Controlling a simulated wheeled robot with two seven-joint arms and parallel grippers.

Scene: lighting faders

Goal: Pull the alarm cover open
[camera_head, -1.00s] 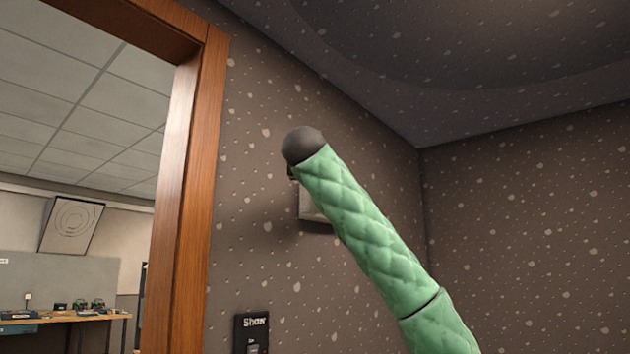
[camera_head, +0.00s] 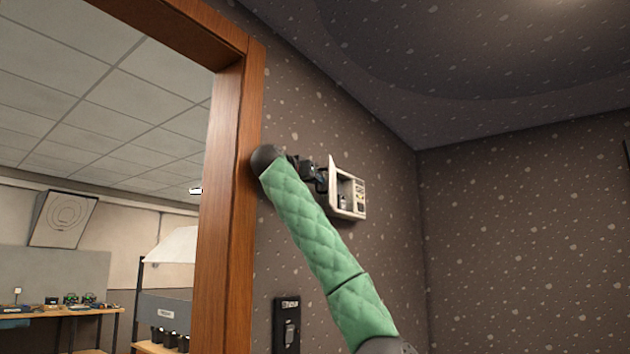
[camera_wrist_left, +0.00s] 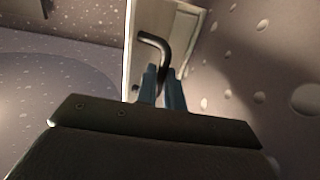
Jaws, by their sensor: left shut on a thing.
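The alarm box (camera_head: 362,207) is a white case on the dark speckled wall, and its inside shows with small parts in it. Its cover (camera_head: 333,189) stands swung out at the left side of the box, seen nearly edge-on. My left gripper (camera_head: 322,180) is at the outer face of the cover. In the left wrist view the bent black handle (camera_wrist_left: 158,42) runs between the blue-grey fingers of my left gripper (camera_wrist_left: 163,78), which are shut on it. The pale cover (camera_wrist_left: 131,52) is beside the handle. My right gripper is not in view.
A wooden door frame (camera_head: 232,160) stands close to the left of my wrist. A black switch plate (camera_head: 286,325) is on the wall below. Through the doorway are a workbench (camera_head: 60,312) and a tilted panel (camera_head: 64,219). The air right of the box is clear.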

